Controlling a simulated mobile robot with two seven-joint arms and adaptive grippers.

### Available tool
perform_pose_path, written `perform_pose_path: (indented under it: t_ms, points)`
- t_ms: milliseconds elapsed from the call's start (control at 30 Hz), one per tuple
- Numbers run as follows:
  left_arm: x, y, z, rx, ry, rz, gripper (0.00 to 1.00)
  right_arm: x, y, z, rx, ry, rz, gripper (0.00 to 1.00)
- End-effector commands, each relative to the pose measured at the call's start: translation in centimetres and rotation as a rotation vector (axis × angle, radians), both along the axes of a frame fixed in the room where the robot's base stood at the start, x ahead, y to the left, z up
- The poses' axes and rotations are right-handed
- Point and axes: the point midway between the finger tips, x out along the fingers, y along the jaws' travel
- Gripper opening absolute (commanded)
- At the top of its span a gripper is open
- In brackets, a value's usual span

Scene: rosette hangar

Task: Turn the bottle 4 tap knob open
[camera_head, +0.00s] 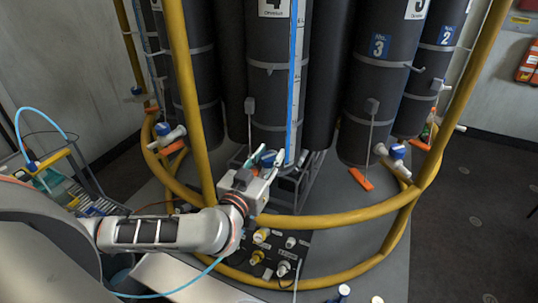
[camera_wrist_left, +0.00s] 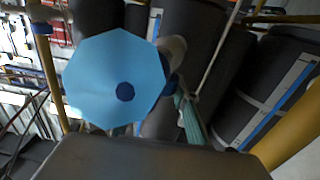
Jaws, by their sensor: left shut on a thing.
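Bottle 4 (camera_head: 268,100) is a tall dark cylinder with a white "4" label, standing behind the yellow ring rail. Its blue tap knob (camera_head: 268,159) is low at its front, partly hidden by my gripper. My left gripper (camera_head: 266,156) reaches over the rail and is shut on the knob, with teal fingertips around it. In the left wrist view the knob (camera_wrist_left: 95,85) is a large light blue eight-sided face with a dark blue centre dot. One teal finger (camera_wrist_left: 190,118) shows beside it; the other finger is hard to make out. My right gripper is not in view.
Yellow rails (camera_head: 330,219) circle the bottles, with an upright (camera_head: 184,90) left of my gripper. Bottle 3 (camera_head: 373,100) and its blue tap (camera_head: 397,152) stand to the right. A dark panel with yellow and white fittings (camera_head: 261,236) lies below my wrist. Dark floor at right is clear.

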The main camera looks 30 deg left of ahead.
Motion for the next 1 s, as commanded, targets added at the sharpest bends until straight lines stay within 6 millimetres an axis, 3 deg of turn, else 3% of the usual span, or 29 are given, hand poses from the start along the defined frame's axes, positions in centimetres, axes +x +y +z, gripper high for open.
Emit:
perform_pose_path:
  t_ms: [600,1000]
  points:
    - [0.0,0.03,-0.04,-0.006,0.004,0.504,0.07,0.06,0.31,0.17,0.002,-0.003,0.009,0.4]
    - [-0.02,0.23,0.12,0.001,-0.001,0.708,0.07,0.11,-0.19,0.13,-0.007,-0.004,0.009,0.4]
